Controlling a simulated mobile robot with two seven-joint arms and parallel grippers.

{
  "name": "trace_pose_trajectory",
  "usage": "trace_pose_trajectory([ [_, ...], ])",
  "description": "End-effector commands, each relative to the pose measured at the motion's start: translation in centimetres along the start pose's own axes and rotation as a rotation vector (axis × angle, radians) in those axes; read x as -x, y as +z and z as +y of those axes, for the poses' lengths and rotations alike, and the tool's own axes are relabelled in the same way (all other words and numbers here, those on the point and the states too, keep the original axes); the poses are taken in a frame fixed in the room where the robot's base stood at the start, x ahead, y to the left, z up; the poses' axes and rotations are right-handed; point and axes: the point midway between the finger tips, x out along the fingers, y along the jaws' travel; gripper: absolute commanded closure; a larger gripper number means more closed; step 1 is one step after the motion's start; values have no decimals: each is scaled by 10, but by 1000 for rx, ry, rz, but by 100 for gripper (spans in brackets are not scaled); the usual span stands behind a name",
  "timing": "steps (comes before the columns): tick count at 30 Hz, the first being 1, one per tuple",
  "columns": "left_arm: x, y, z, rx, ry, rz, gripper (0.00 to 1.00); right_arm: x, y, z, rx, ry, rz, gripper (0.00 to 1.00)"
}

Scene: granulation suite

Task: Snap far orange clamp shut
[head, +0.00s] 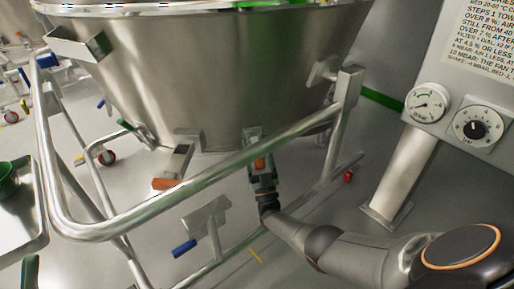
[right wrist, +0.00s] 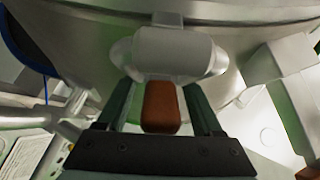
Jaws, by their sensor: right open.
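A steel bowl (head: 230,80) on a tubular frame carries two orange-tipped clamps at its lower edge. One clamp (head: 167,184) is at the left, its orange tip sticking out and down from a steel bracket. The other clamp (head: 260,163), further right, is at my right gripper (head: 262,178), which reaches in from below right. In the right wrist view this clamp's orange handle (right wrist: 161,108) lies between the two open fingers of the right gripper (right wrist: 163,110), below a rounded steel body (right wrist: 173,52). Gaps show on both sides of the handle. My left gripper is out of view.
A steel frame rail (head: 200,182) crosses in front of the bowl, close to the right gripper. A blue-tipped pedal (head: 184,248) is low in front. A panel with a gauge (head: 427,103) and a dial (head: 477,126) stands at the right on a post.

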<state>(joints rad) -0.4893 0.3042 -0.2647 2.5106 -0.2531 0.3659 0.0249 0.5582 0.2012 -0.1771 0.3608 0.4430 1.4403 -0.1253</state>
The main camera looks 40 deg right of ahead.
Motion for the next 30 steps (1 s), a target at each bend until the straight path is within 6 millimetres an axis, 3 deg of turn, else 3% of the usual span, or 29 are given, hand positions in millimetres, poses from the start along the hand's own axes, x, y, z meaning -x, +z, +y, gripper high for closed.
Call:
trace_pose_trajectory([
  [4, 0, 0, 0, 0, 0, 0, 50, 0, 0, 0, 0, 0, 0, 32],
  [22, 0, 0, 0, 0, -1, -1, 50, 1, 0, 0, 0, 0, 1, 100],
  [30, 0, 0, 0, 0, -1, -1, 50, 1, 0, 0, 0, 0, 1, 100],
])
